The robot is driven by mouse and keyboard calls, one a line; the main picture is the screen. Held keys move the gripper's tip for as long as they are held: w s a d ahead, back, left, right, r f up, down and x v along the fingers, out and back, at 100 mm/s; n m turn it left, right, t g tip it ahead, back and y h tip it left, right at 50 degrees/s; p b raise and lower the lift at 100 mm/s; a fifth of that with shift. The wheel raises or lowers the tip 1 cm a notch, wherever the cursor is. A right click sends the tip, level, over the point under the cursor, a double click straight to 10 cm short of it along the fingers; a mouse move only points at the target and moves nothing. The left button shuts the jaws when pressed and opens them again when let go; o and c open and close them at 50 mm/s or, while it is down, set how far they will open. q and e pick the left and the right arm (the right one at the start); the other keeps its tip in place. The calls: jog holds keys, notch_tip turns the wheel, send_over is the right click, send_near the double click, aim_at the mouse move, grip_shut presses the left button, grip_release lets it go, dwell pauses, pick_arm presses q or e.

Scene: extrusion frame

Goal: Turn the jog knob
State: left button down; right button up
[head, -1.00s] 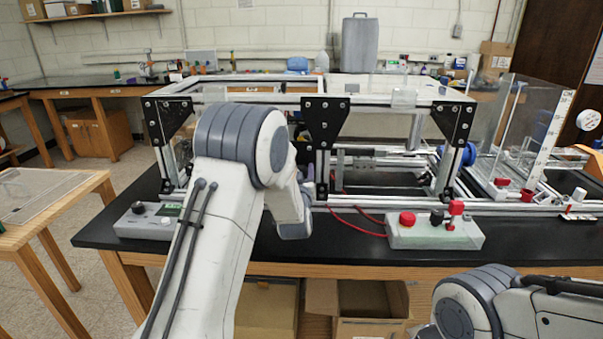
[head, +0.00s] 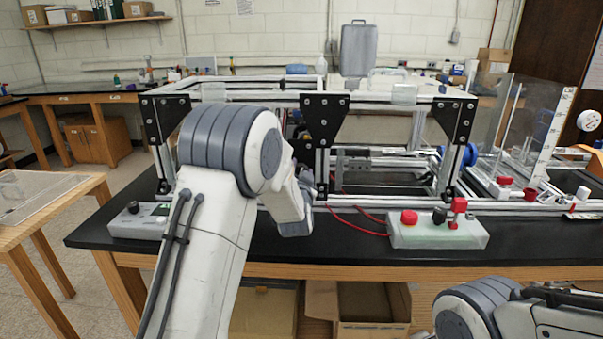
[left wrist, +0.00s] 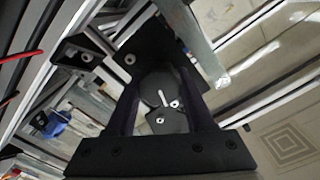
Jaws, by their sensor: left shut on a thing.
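In the left wrist view a round dark knob (left wrist: 150,84) with a white line mark sits between the two dark fingers of my left gripper (left wrist: 160,97). The fingers are on either side of it, and the gripper is shut on it. Black plates with bolts show close around the knob. In the head view the wrist of my left arm reaches to the front of the metal frame (head: 262,99) and hides the gripper and the knob. Of my right arm only links show at the lower right; its gripper is out of the picture.
A grey box (head: 128,226) with a small knob and green display stands at the left of the black bench top (head: 345,248). A control box (head: 437,236) with a red button, black knob and red switch stands right of my left wrist. Red cables lie between.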

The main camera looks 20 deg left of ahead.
pick_arm(q)
jog(key=shift+m, duration=0.7)
jog(key=c, duration=0.6)
grip_release()
jog(key=shift+o, duration=0.2)
jog(key=shift+s+d, duration=0.1)
jog(key=b+v, duration=0.1)
jog(key=v, duration=0.9)
jog(key=shift+b, duration=0.4)
jog(key=shift+s, duration=0.1)
